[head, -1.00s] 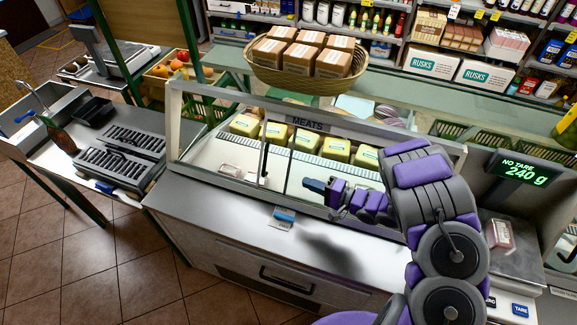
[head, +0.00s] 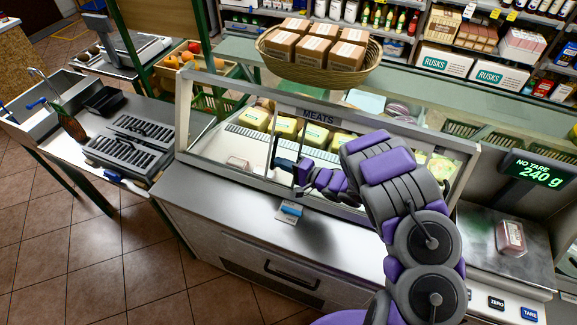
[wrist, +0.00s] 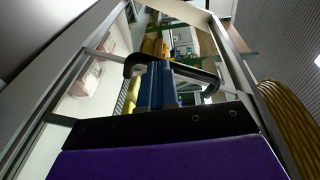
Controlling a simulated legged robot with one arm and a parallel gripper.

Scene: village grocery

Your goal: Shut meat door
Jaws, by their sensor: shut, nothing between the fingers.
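The meat case (head: 318,117), labelled MEATS, has a glazed, metal-framed front on my side. A dark upright door handle (head: 272,148) stands left of the middle of that front. It shows in the wrist view as a black bar handle (wrist: 190,68). My gripper (head: 282,163) is shut and empty, with its tip close to the right of the handle. In the wrist view its blue fingers (wrist: 157,86) overlap the handle's bar; I cannot tell whether they touch it. The glass makes it hard to tell how far the door stands open.
A steel counter (head: 235,205) runs below the case, with a small blue-and-white item (head: 291,209) on it. A basket of boxes (head: 318,72) stands on top. A scale with a pack (head: 511,237) is at right. Tiled floor (head: 130,265) is free at lower left.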

